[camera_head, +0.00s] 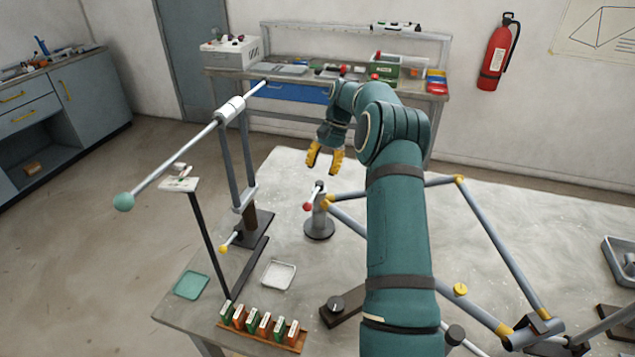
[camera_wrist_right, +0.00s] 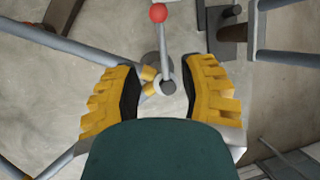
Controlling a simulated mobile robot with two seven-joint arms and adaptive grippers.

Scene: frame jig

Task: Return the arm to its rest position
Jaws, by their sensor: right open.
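My right arm (camera_head: 395,230) reaches forward across the table from the bottom of the head view. Its right gripper (camera_head: 324,165) has yellow fingertips and hangs over the far part of the table, empty. In the right wrist view the gripper (camera_wrist_right: 160,95) is open, with its two yellow fingers apart. Between them, below, shows a grey post clamp (camera_wrist_right: 167,85) with a lever ending in a red ball (camera_wrist_right: 158,13). The post (camera_head: 319,220) stands on a round base, nearer than the gripper in the head view. My left gripper is not in view.
A grey tube frame (camera_head: 500,245) with yellow joints lies right of my arm. A tall stand holds a slanted rod (camera_head: 180,155) with a green ball end. A rack of small boxes (camera_head: 262,330), a white tray (camera_head: 279,275) and a green tray (camera_head: 192,284) occupy the near left.

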